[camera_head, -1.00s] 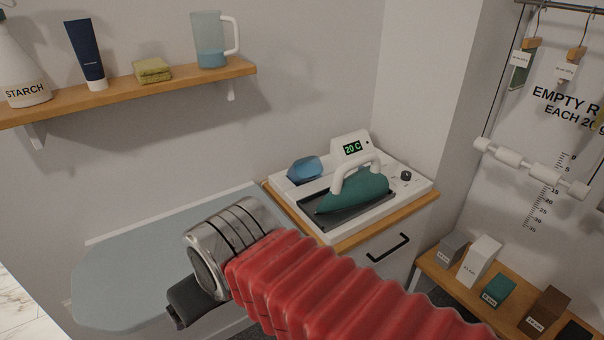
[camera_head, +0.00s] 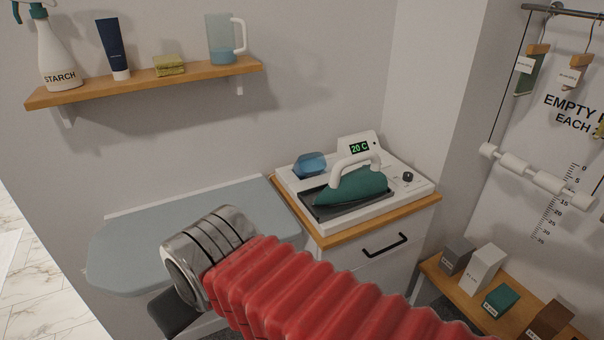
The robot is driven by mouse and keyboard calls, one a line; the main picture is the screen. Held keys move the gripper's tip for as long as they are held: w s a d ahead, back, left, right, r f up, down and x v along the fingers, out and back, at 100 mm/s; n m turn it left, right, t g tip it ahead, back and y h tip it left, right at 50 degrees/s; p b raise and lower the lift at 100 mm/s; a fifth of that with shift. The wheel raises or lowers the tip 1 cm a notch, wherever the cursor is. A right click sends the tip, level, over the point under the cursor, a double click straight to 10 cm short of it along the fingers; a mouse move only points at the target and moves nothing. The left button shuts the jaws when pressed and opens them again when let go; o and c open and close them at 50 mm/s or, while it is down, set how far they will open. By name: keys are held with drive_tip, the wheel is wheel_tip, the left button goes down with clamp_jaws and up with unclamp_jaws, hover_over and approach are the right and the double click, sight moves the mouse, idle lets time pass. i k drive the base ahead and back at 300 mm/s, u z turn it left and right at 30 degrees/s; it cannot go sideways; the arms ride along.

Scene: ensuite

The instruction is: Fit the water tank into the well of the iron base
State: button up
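The blue water tank (camera_head: 311,163) is at the back left of the white iron base (camera_head: 404,201). It looks tilted, and its lower part is hidden, so I cannot tell whether it is seated in the well. The well itself is not clearly visible. A green iron (camera_head: 352,189) with a white handle rests on the base's dark plate, right of the tank. My gripper (camera_head: 175,314) shows only as a dark part below my metal wrist, low over the ironing board. It is left of and well apart from the tank. Its fingertips are not clear.
The base stands on a wooden-topped cabinet (camera_head: 372,231) beside a pale ironing board (camera_head: 135,255). A wall shelf (camera_head: 140,86) above holds a starch bottle, tube, sponge and jug. A low bench (camera_head: 460,292) with several boxes stands at right. The base display reads 20 C.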

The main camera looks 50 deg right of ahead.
sight(285, 175)
drive_tip(key=u, duration=0.4)
drive_tip(key=k, duration=0.55)
drive_tip(key=u, duration=0.9)
drive_tip(key=k, duration=0.6)
drive_tip(key=u, duration=0.1)
drive_tip(key=i, duration=0.7)
drive_tip(key=z, duration=0.6)
drive_tip(key=i, duration=0.7)
drive_tip(key=z, duration=0.8)
drive_tip(key=i, duration=0.7)
drive_tip(key=z, duration=0.6)
drive_tip(key=i, duration=0.5)
drive_tip(key=z, duration=0.35)
